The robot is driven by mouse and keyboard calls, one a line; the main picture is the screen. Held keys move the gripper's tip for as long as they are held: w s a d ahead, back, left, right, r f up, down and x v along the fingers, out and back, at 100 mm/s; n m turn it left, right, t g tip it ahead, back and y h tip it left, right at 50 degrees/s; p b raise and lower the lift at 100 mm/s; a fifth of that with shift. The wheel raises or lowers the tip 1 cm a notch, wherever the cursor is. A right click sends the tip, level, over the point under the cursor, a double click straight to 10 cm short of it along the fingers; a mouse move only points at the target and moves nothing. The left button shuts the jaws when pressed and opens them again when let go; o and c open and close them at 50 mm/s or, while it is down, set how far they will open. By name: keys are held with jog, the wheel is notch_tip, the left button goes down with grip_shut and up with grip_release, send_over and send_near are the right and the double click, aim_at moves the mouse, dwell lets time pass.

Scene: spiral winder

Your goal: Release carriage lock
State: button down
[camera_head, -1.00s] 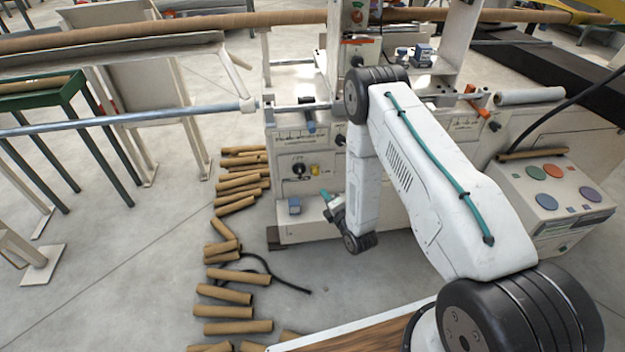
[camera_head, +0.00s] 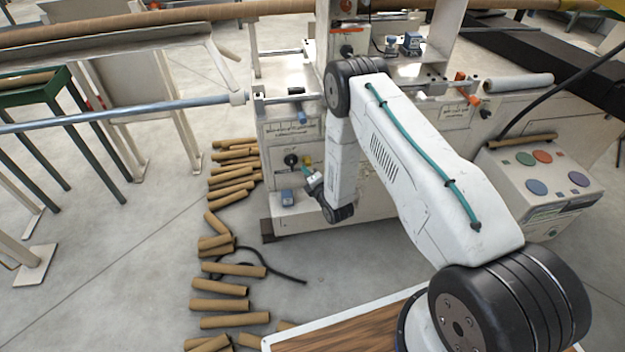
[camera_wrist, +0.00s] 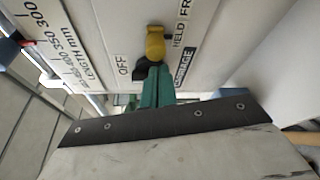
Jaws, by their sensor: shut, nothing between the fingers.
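The carriage lock is a yellow knob (camera_wrist: 155,45) on the white front panel, at the upper middle of the wrist view. The words HELD and FREE, the latter cut off by the frame edge, are printed to its right. A partly covered label, seemingly CARRIAGE, lies below them. Which word the knob points to, I cannot tell. My gripper (camera_wrist: 154,72) has its teal fingers shut and empty, with the tips just below the knob in the picture; whether they touch it is unclear. In the head view my gripper (camera_head: 307,174) is low at the machine's front panel (camera_head: 292,140).
A black knob (camera_head: 291,160) sits left of my gripper, and a dark knob (camera_wrist: 140,68) by the OFF mark shows beside my fingers. A blue-grey block (camera_head: 287,197) is below. Cardboard tubes (camera_head: 235,270) litter the floor at left. A control box (camera_head: 545,190) stands at right.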

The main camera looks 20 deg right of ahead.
jog(key=shift+x, duration=0.8)
jog(key=shift+s+d, duration=0.15)
jog(key=shift+d, duration=1.15)
jog(key=shift+s+d, duration=0.15)
jog(key=shift+d, duration=1.2)
